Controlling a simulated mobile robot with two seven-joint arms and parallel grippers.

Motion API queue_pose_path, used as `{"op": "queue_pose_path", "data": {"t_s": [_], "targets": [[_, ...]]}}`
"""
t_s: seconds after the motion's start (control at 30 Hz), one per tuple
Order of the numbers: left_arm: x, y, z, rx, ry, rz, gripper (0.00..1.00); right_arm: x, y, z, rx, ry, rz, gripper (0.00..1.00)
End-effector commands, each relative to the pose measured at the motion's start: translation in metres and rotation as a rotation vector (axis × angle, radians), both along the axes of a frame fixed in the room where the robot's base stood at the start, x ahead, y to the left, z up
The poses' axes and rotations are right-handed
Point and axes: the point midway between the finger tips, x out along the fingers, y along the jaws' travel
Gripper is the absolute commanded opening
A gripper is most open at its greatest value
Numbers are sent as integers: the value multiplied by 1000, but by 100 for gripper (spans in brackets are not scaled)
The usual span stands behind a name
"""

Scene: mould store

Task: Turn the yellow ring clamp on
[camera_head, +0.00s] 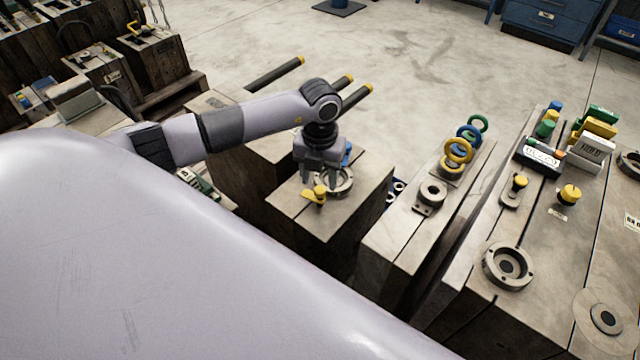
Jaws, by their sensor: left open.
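A metal ring clamp (348,184) lies flat on top of a mould block, with a yellow lever (318,196) at its front left. My left gripper (322,178) points down over this clamp from behind the lever, its two fingers spread apart. The fingers and gripper body hide part of the ring. I cannot tell whether a fingertip touches the lever or ring. A small blue part (347,154) shows just behind the gripper. My right gripper is not in view.
Right of this block, another block carries upright green, blue and yellow rings (459,151) and a round fitting (431,194). A larger block holds yellow knobs (570,195) and a flange (507,266). Dark yellow-tipped bars (275,75) lie behind my left arm. Open floor (420,60) lies beyond.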

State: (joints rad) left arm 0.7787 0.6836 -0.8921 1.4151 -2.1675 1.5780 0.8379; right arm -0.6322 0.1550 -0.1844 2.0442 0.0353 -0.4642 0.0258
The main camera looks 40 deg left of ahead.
Motion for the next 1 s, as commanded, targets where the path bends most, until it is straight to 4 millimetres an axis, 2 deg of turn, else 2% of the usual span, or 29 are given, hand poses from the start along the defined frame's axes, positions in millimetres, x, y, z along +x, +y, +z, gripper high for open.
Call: {"op": "queue_pose_path", "data": {"t_s": [0.03,0.2,0.53,0.7,1.0], "targets": [[-1,-1,-9,-2,3,-1,54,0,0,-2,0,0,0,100],[0,-1,-26,-2,0,-1,54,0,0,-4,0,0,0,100],[0,-1,-29,-3,-1,-2,54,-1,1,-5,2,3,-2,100],[0,-1,-29,-4,-1,-2,0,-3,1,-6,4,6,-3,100],[0,-1,-29,-4,-1,-23,0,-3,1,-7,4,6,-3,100]]}}
